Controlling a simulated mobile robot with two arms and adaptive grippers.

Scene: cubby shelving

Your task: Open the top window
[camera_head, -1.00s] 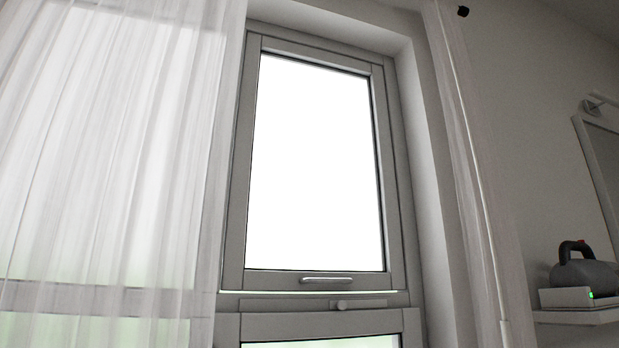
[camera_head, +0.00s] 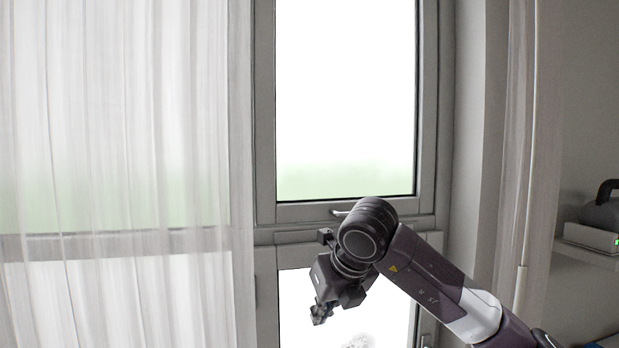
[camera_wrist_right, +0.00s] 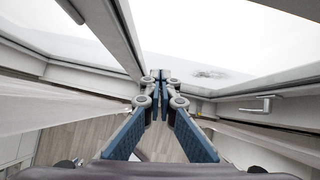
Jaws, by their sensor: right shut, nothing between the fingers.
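The top window (camera_head: 345,100) is a grey-framed pane in the upper middle of the head view, and it looks shut. Its light handle (camera_head: 340,213) sits on the bottom rail, partly hidden behind my right wrist. My right gripper (camera_head: 321,313) hangs below that handle, in front of the lower window (camera_head: 300,290), pointing down. In the right wrist view its blue fingers (camera_wrist_right: 160,78) are together with nothing between them. A metal handle (camera_wrist_right: 256,106) shows at the right of the wrist view, apart from the fingers. My left gripper is not in view.
A sheer white curtain (camera_head: 125,140) hangs on the left, and a narrower curtain (camera_head: 525,150) hangs on the right. A shelf (camera_head: 585,252) at the far right holds a grey device (camera_head: 602,210). Wooden floor (camera_wrist_right: 90,125) shows below the gripper.

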